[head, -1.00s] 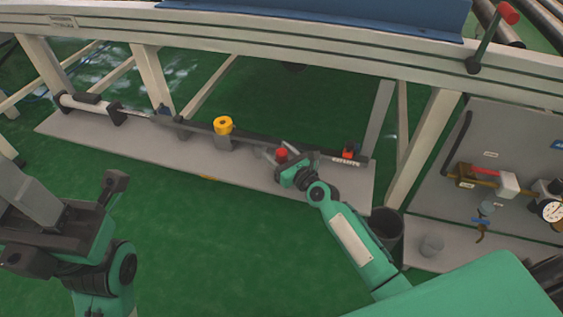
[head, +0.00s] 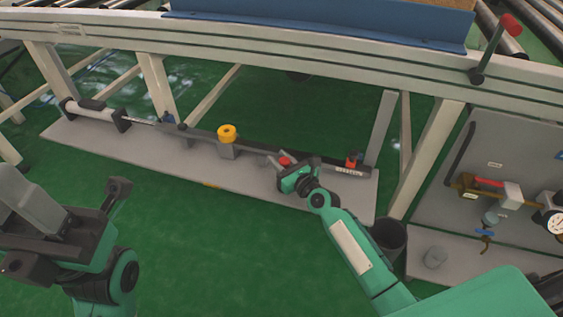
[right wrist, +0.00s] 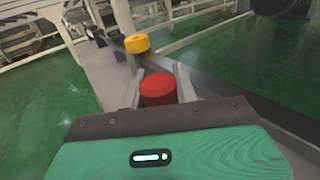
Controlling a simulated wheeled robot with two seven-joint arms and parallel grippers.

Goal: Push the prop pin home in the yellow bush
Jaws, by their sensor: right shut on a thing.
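The yellow bush (head: 227,132) sits on a grey block on the long grey base plate, about mid-length. It also shows in the right wrist view (right wrist: 137,44), beyond the fingertips. My right gripper (head: 285,165) is over the plate to the right of the bush, apart from it. In the right wrist view its two grey fingers (right wrist: 157,85) are shut on a red cylindrical head, apparently the prop pin (right wrist: 158,90). The pin's lower part is hidden. My left gripper (head: 66,225) is open and empty at lower left, away from the plate.
A dark bar with a rod and cylinder (head: 92,112) runs along the base plate (head: 130,160). A small red-orange part (head: 352,160) stands at its right end. Pale frame legs rise behind. A dark bucket (head: 388,237) and a gauge panel (head: 500,190) are at right.

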